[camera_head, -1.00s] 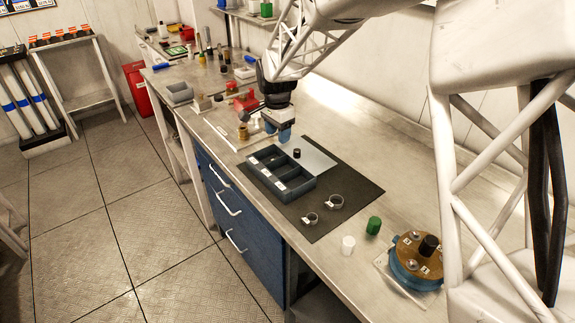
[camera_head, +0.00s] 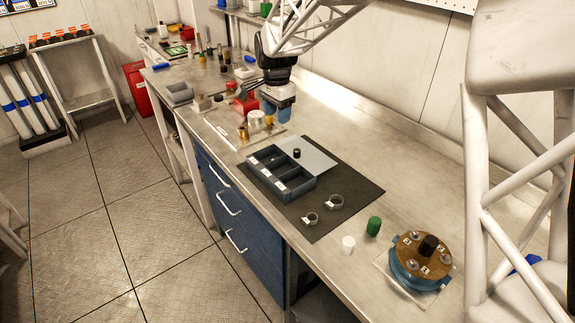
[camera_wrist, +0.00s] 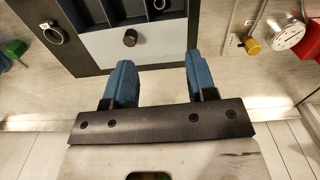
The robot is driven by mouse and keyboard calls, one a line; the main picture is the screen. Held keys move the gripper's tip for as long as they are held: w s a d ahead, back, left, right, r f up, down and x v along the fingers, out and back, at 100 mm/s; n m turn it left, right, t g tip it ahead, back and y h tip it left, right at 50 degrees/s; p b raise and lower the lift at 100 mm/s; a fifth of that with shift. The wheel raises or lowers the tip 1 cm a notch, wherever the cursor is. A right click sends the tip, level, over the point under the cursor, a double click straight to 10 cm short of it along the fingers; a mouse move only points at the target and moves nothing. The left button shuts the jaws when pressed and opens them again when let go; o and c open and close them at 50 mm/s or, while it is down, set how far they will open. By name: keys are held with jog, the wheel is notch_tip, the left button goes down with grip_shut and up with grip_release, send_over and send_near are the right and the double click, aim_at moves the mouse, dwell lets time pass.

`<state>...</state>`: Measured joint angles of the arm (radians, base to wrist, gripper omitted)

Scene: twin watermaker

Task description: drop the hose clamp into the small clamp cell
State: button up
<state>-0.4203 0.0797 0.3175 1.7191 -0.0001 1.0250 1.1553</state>
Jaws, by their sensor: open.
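Two metal hose clamps lie on the dark mat: a smaller one (camera_head: 310,219) and a larger one (camera_head: 336,202). One clamp also shows at the upper left of the wrist view (camera_wrist: 54,34); I cannot tell which. The grey-blue divided tray (camera_head: 296,190) sits on the mat beside them, with white labels too small to read. Its edge shows at the top of the wrist view. My gripper (camera_head: 276,112) is raised above the bench, beyond the tray and apart from both clamps. In the wrist view its blue fingers (camera_wrist: 159,60) are spread with nothing between them.
A light grey plate (camera_head: 318,158) with a black knob (camera_head: 297,153) lies beside the tray. A green cap (camera_head: 374,226), a white cap (camera_head: 348,244) and a round brown-topped housing (camera_head: 422,258) stand to the right. A red object (camera_head: 246,104) and brass parts stand near my gripper.

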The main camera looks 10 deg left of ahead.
jog(key=shift+r, duration=0.55)
dwell(0.4)
jog(key=s+d+r+n+t, duration=0.15)
jog(key=s+d+r, duration=0.25)
jog(key=s+d, duration=0.5)
jog(key=s+d+r+n, duration=0.2)
jog(key=s+d+r, duration=0.1)
jog(key=s+d, duration=0.65)
jog(key=s+d+f+n, duration=0.1)
jog(key=s+d, duration=0.3)
jog(key=s, duration=0.3)
jog(key=s+d+f+n, duration=0.1)
jog(key=s+d+n, duration=0.1)
jog(key=s+d, duration=0.2)
jog(key=s+d+f+n+t, duration=0.1)
jog(key=s+d, duration=0.4)
jog(key=s, duration=0.5)
jog(key=shift+s+f+n, duration=0.25)
jog(key=shift+f+n, duration=0.05)
jog(key=shift+n, duration=0.05)
